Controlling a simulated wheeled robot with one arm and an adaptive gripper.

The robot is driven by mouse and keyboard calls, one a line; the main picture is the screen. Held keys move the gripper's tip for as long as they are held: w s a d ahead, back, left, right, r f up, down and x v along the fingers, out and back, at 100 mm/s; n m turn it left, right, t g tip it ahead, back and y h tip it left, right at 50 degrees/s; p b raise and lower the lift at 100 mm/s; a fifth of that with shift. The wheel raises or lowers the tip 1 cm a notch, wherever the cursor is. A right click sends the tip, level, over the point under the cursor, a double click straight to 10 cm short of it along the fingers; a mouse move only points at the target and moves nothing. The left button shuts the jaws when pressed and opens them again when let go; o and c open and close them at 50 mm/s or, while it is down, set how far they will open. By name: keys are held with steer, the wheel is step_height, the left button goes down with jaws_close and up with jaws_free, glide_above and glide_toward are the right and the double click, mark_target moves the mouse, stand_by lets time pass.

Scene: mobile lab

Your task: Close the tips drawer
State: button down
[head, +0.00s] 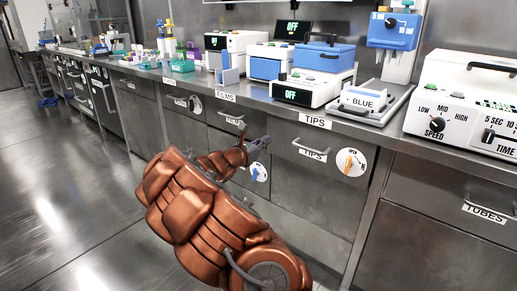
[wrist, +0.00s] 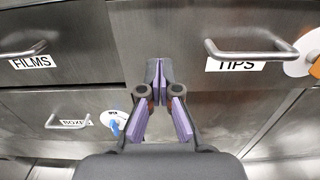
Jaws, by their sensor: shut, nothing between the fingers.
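The tips drawer (head: 325,180) is a grey metal front under the counter, with a bar handle, a TIPS label and a white dial with an orange knob (head: 351,162). It looks about flush with its neighbours; I cannot tell whether a small gap is left. In the wrist view its handle (wrist: 250,52) and label are at the upper right, and its dial is cut by the edge. My gripper (head: 264,142) is shut and empty, in front of the drawer fronts and left of the tips handle. Its purple-padded fingers (wrist: 160,78) point at the fronts in the wrist view.
The films drawer (wrist: 60,28) is to the left, with a boxes drawer (wrist: 35,108) and its blue-knobbed dial below. The tubes drawer (head: 440,190) is at the right. Lab devices stand on the counter (head: 388,133). The floor (head: 60,190) at the left is clear.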

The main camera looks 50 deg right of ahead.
mark_target(282, 131)
steer(key=d+b, duration=0.2)
steer(key=d, duration=0.6)
steer(key=shift+w, duration=0.15)
